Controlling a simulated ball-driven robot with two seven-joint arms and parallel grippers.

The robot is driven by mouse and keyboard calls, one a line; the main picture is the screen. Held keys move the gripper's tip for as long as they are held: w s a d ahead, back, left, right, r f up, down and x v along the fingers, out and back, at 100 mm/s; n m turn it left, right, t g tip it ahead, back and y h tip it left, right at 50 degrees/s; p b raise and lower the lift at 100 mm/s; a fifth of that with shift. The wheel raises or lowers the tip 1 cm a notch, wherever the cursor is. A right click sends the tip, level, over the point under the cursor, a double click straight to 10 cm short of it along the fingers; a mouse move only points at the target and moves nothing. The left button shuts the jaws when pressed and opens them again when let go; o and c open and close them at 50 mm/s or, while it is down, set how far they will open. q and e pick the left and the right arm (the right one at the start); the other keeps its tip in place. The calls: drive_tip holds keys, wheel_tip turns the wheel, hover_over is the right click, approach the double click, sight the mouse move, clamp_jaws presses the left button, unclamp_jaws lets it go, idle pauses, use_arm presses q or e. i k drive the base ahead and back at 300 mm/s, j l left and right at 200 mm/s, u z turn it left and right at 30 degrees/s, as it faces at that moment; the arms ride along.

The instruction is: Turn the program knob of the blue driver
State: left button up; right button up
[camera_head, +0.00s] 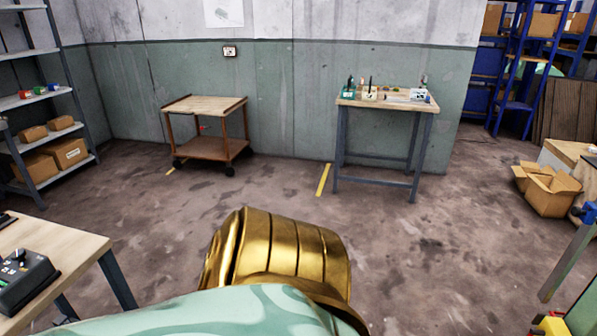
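I cannot make out for sure which thing is the blue driver, and no program knob can be told apart as its own. A small blue box (53,87) sits on the left shelf rack beside a red one and a green one; it is too small to show any knob. A dark grey device (25,277) with small knobs on top lies on the near left table, cut off by the picture edge. Neither of my grippers is in view. A gold and pale green part of my own body fills the bottom middle.
The near left table (70,242) and the shelf rack (68,70) stand at the left. A wooden cart (205,106) and a workbench (350,101) with several small items stand by the back wall. An open cardboard box (551,193) lies at the right. The middle floor is clear.

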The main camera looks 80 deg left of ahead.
sight(19, 255)
drive_tip(key=u, duration=4.65)
